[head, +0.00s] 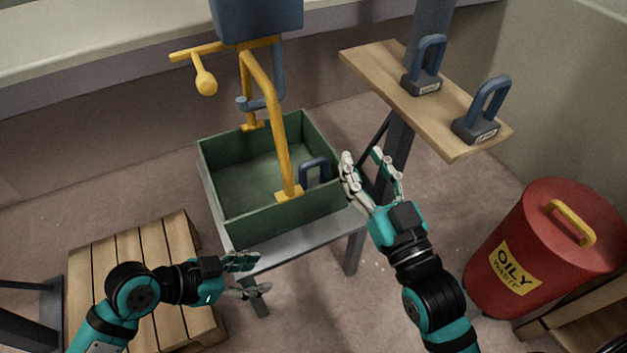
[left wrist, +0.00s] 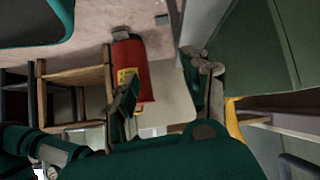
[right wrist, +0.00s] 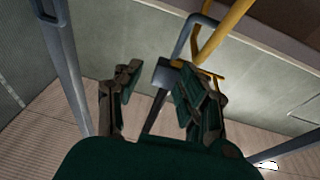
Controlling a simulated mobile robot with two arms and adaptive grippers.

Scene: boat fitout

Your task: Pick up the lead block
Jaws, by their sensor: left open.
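Three dark lead blocks with blue loop handles show in the head view. One block (head: 423,84) and another block (head: 478,130) stand on the wooden shelf board (head: 385,76) at the upper right. A third (head: 313,172) is in the green bin (head: 285,219), its lower part hidden by the bin wall. My right gripper (head: 364,160) is open and empty beside the bin's right edge, below the shelf; its spread fingers also show in the right wrist view (right wrist: 158,80). My left gripper (head: 262,276) is open and empty in front of the bin's near edge.
A yellow frame (head: 275,105) rises from the bin beneath a blue box (head: 256,18). The bin stands on a grey table (head: 300,246). A wooden pallet (head: 120,250) lies at lower left. A red oily-waste can (head: 540,240) stands at right. Open floor separates the table and can.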

